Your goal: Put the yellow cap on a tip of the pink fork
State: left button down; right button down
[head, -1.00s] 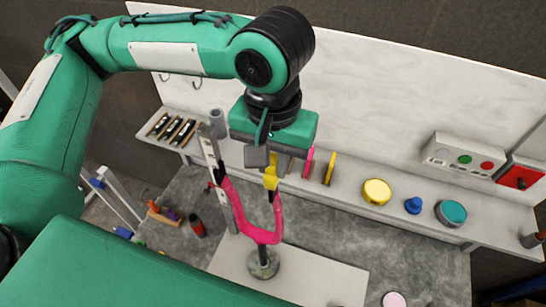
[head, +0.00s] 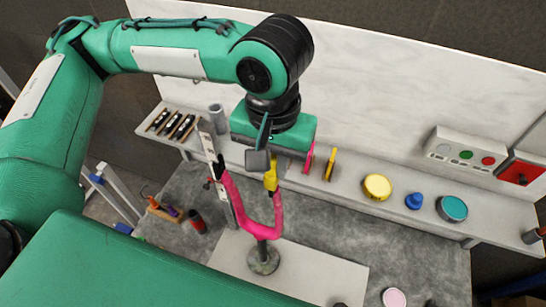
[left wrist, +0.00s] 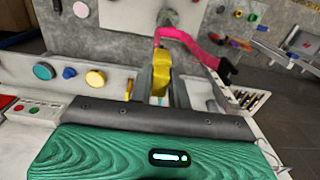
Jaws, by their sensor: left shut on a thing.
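The pink fork (head: 268,230) stands on a round grey base in the middle of the head view, its two prongs pointing up. Its left prong ends in a bare dark tip (head: 219,168). My left gripper (head: 270,163) is shut on the cap from above. In the left wrist view the cap (left wrist: 157,78) is between the fingers, against the pink prong (left wrist: 185,38); how deep the prong goes in is hidden.
A shelf behind holds a yellow disc (head: 377,187), a blue knob (head: 414,201), a teal disc (head: 452,208) and a button box (head: 465,155). A grey upright strip (head: 213,155) stands close beside the left prong. The bench to the right is mostly clear.

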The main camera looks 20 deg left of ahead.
pick_arm(q)
jog(key=shift+f+b, duration=0.3)
jog(key=shift+f, duration=0.65)
jog(key=c, duration=1.2)
grip_release()
jog(key=shift+c, duration=0.2)
